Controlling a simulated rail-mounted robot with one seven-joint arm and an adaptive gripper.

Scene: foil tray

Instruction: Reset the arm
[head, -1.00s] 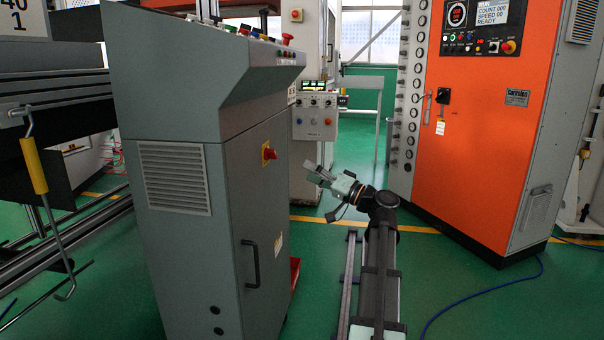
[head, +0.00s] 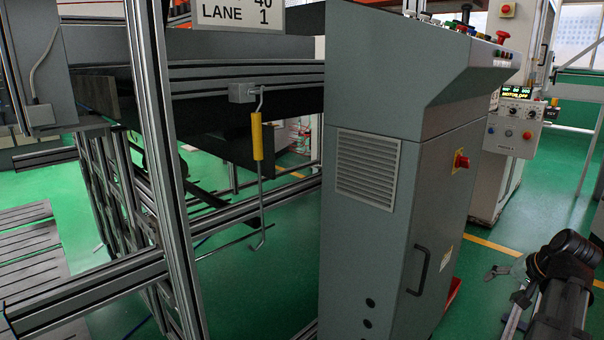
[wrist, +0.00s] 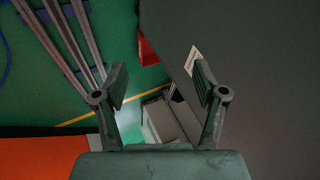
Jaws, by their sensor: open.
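My gripper (head: 494,273) is at the lower right of the head view, at the end of my dark arm, pointing left toward the grey control cabinet (head: 372,245). It looks small and partly dark there. In the wrist view my gripper (wrist: 160,88) has its two fingers spread wide apart, with nothing between them. The grey cabinet's side (wrist: 255,70) fills the right of the wrist view, beyond the right finger. I cannot tell the exact gap to it.
A red bin (wrist: 148,50) is low beside the cabinet. A yellow-handled hook (head: 257,137) hangs from the aluminium frame (head: 165,170) at left. A white control box (head: 514,122) stands behind. Orange surface (wrist: 40,155) shows at lower left in the wrist view. Green floor (head: 478,305) is open near my gripper.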

